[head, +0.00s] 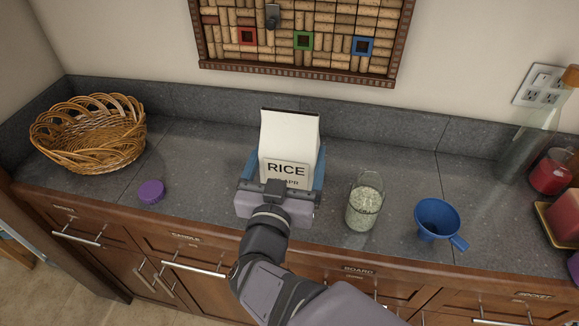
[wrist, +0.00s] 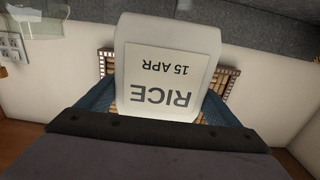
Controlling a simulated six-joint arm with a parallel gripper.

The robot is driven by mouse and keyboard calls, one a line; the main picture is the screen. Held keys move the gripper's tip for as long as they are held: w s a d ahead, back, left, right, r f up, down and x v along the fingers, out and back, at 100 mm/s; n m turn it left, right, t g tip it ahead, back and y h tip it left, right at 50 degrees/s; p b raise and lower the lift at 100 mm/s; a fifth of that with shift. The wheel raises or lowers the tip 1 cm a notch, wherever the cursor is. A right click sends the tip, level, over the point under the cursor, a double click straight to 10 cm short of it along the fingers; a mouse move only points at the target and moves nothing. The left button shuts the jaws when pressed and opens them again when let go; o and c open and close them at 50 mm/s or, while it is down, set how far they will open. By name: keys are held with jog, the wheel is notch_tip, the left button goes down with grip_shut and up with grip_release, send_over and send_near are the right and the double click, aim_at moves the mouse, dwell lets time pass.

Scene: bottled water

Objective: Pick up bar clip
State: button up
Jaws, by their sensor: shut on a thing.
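A small dark, clip-like thing (head: 272,17) hangs at the top of the cork board; I cannot tell for sure that it is the bar clip. My gripper (head: 288,165) is over the counter, well below and apart from it. The gripper's blue fingers are shut on the sides of a white bag labelled RICE (head: 290,135). The bag is upright in the head view, and its base is hidden behind the gripper. In the wrist view the bag (wrist: 168,35) appears upside down between the fingers. I cannot tell whether it touches the counter.
A cork board (head: 325,52) with coloured square frames is on the wall. On the counter (head: 205,150) are a wicker basket (head: 88,140), a purple lid (head: 151,192), a glass jar of pale grains (head: 365,205) and a blue funnel (head: 437,215). A bottle (head: 528,130) and red candles stand right.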

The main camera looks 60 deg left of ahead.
jog(key=shift+r, duration=0.1)
jog(key=shift+f+p, duration=0.7)
jog(key=shift+f, duration=4.1)
jog(key=shift+f, duration=0.1)
jog(key=shift+f, duration=0.15)
jog(key=o, duration=1.2)
jog(key=shift+r+b+v, duration=0.1)
jog(key=shift+b+v, duration=0.65)
jog(key=shift+v, duration=1.1)
jog(key=shift+r+b+v, duration=0.15)
jog(key=shift+b+v, duration=0.55)
jog(key=shift+v, duration=1.15)
